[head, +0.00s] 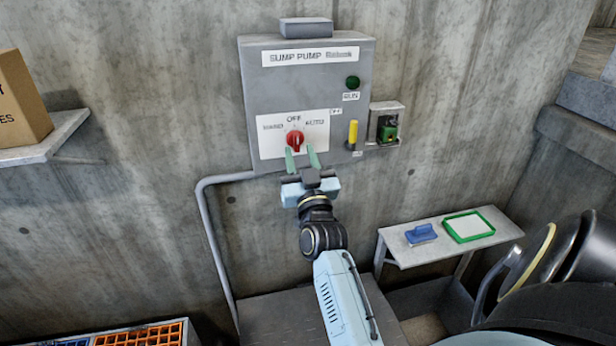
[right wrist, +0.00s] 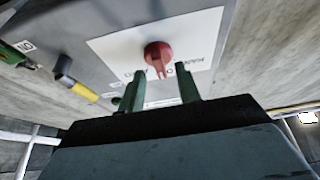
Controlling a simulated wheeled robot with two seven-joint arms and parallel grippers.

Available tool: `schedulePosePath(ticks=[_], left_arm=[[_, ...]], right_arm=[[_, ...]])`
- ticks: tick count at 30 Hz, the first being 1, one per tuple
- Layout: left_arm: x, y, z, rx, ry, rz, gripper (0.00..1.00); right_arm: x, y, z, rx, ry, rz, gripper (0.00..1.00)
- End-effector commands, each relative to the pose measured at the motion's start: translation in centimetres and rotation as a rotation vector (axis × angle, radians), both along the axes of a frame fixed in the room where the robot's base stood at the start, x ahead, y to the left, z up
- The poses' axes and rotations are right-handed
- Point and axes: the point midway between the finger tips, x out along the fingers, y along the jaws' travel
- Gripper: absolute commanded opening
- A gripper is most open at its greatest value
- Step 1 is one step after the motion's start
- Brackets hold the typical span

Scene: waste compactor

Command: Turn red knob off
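The red knob (head: 295,141) sits on a white label plate on the grey sump pump control box (head: 257,100), with HAND, OFF and AUTO printed around it. My right gripper (head: 301,158) is open just below the knob, its two green fingers apart and pointing up at the panel. In the right wrist view the knob (right wrist: 158,56) lies ahead of and between the fingertips (right wrist: 161,72), with nothing held. I cannot tell whether the fingers touch the knob. The knob's exact pointing direction is hard to read. My left gripper does not show.
A yellow-handled lever (head: 353,134) and a dark green button (head: 352,83) are on the box's right side. A small green device (head: 388,128) is mounted beside it. A shelf (head: 405,258) holds a blue item and a green-rimmed tray. A cardboard box (head: 18,100) stands on the left shelf.

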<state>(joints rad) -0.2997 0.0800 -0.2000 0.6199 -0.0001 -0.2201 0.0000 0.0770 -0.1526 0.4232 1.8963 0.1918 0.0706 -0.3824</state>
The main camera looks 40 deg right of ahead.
Motion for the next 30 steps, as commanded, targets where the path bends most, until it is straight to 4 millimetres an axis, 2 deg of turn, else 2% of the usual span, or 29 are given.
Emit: schedulePosePath(ticks=[9,15,21,30], left_arm=[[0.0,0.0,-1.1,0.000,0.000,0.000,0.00],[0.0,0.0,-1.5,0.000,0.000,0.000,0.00],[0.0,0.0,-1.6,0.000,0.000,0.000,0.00],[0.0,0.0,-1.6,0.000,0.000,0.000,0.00]], right_arm=[[-5.8,3.2,-3.0,0.003,0.005,0.000,0.34],[-8.4,4.6,-4.2,0.002,0.002,0.000,0.34],[-9.5,5.2,-4.5,0.001,0.000,0.000,0.34],[-9.5,5.2,-4.5,0.001,0.000,0.000,0.34]])
